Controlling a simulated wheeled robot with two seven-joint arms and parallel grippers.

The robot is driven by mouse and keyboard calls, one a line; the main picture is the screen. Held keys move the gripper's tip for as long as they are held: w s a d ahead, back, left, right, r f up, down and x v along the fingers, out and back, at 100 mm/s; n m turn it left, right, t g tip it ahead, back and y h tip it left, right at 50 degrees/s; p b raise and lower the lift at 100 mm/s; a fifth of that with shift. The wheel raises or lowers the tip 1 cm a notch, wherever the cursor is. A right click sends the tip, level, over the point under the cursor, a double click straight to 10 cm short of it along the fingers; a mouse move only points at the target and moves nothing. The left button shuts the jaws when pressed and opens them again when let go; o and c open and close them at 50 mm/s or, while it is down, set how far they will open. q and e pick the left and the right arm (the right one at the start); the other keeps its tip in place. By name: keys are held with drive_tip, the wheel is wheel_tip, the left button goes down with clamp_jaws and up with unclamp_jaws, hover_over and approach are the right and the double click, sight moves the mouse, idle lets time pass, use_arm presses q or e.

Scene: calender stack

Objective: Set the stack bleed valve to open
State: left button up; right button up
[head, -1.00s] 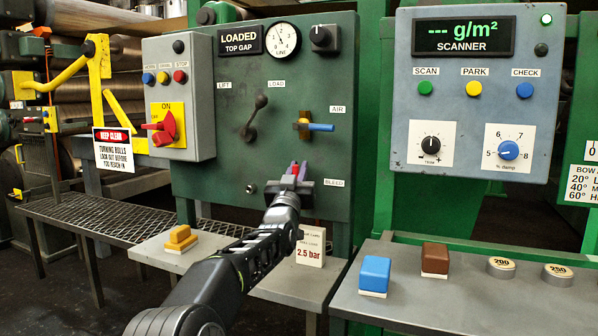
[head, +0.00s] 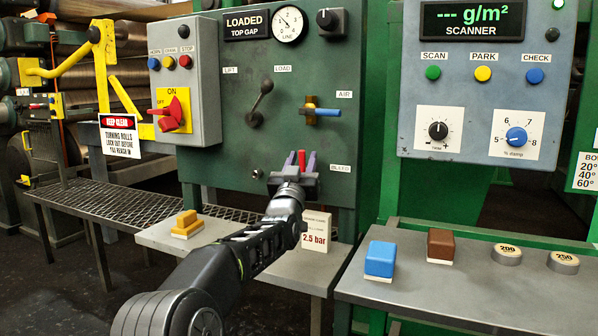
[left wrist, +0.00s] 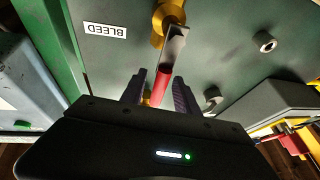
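The stack bleed valve's red handle (head: 302,157) points up at the lower part of the green panel, left of the BLEED label (head: 340,168). In the left wrist view, which is upside down, the handle (left wrist: 160,86) runs from a yellow valve body (left wrist: 166,18) through a grey metal section. My left gripper (head: 300,161) is open, with one purple finger on each side of the handle. In the left wrist view, gaps show between the handle and both fingers (left wrist: 160,92). The gripper hides the valve body in the head view. My right gripper is out of view.
The AIR valve's blue handle (head: 326,112) lies level above the bleed valve. A small metal knob (head: 257,173) is left of my gripper. Below are a yellow block (head: 187,222) and a 2.5 bar card (head: 316,233). A grey bench (head: 420,285) stands right.

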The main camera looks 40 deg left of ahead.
sight(301, 164)
use_arm(q)
drive_tip(key=v, duration=0.5)
drive_tip(key=shift+s+d, duration=0.1)
drive_tip(key=shift+s, duration=0.05)
drive_tip(key=shift+s+f, duration=0.1)
drive_tip(key=shift+f, duration=0.05)
